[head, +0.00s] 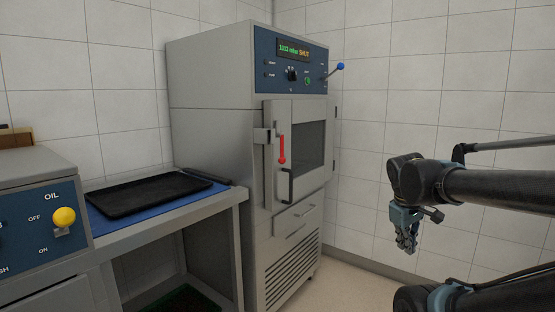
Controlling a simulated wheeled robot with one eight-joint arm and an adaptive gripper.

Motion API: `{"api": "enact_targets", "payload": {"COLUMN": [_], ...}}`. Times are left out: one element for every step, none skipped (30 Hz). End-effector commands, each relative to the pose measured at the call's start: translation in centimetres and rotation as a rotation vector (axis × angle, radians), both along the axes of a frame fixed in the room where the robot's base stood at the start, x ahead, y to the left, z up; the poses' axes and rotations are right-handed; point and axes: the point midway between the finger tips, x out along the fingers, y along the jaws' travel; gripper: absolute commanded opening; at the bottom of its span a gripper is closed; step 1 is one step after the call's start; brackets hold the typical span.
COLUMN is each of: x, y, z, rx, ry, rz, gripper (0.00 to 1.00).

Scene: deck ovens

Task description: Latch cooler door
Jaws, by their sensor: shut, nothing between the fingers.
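The cooler (212,130) is a tall grey cabinet in the middle of the head view. Its door (306,182) has a dark window and looks closed against the front. A red latch lever (282,150) hangs downward at the door's left edge, beside a grey latch block (262,136). A black door handle (285,186) sits just below the lever. The panel display (294,50) reads "SHUT" in yellow after a green pressure figure. My gripper (407,248) is shut and empty, pointing down, well to the right of the door and apart from it.
A blue-knobbed lever (341,67) sticks out at the cooler panel's right side. A steel table (177,219) with a black tray (150,192) stands left of the cooler. A machine with a yellow knob (64,217) is at far left. Floor (338,284) shows clear before the cooler.

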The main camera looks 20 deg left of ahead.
Motion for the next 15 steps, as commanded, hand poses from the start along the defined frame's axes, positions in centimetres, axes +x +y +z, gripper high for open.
{"api": "enact_targets", "payload": {"x": [1.3, 2.0, 2.9, 3.6, 4.3, 5.2, 5.9, 6.6, 7.4, 8.1, 8.7, 9.5, 10.1, 10.6, 11.3], "y": [0.9, 1.3, 2.0, 2.4, 3.0, 3.8, 4.4, 5.2, 6.1, 6.9, 7.7, 8.8, 9.7, 10.7, 12.0], "z": [1.2, 1.9, 2.7, 3.3, 4.0, 4.8, 5.4, 6.0, 6.8, 7.4, 8.0, 8.8, 9.4, 9.9, 10.7], "rx": [-0.04, -0.065, -0.099, -0.126, -0.152, -0.186, -0.214, -0.24, -0.275, -0.303, -0.33, -0.367, -0.397, -0.424, -0.463], "ry": [0.002, 0.003, 0.004, 0.006, 0.006, 0.007, 0.007, 0.008, 0.009, 0.01, 0.01, 0.01, 0.011, 0.01, 0.011], "rz": [0.088, 0.138, 0.205, 0.255, 0.304, 0.37, 0.418, 0.467, 0.532, 0.579, 0.627, 0.69, 0.736, 0.783, 0.845], "gripper": [0.0, 0.0, 0.0, 0.0, 0.0, 0.0, 0.0, 0.0, 0.0, 0.0, 0.0, 0.0, 0.0, 0.0, 0.0]}}
